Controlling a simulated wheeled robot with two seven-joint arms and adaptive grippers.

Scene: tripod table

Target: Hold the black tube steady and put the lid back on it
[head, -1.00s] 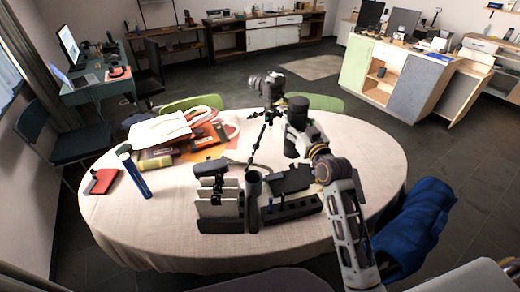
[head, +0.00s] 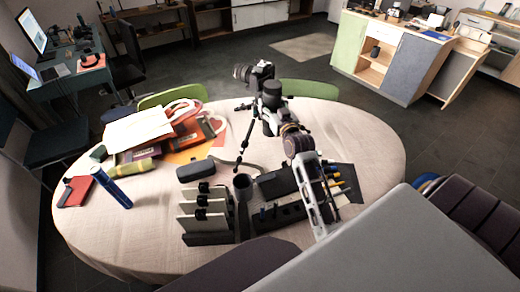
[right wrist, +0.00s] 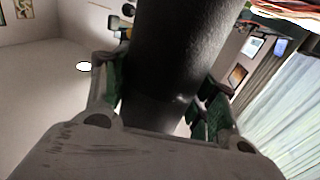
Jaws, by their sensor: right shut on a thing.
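A black cylinder, which I take for the black tube (head: 271,97), stands upright beside the camera tripod on the table's far side. My right gripper (head: 271,122) is shut on it. In the right wrist view, the tube (right wrist: 185,60) fills the middle between the two green-padded fingers of the gripper (right wrist: 160,108). One end of it shows near the palm, and the other end runs out of the picture. I cannot make out a separate lid in either view. My left gripper is not in view.
The camera (head: 254,72) on its tripod (head: 246,130) stands close to the tube. A dark open cup (head: 243,185), a card holder (head: 206,215) and a pen organizer (head: 290,212) stand in front. The tablecloth (head: 355,130) is bare at right.

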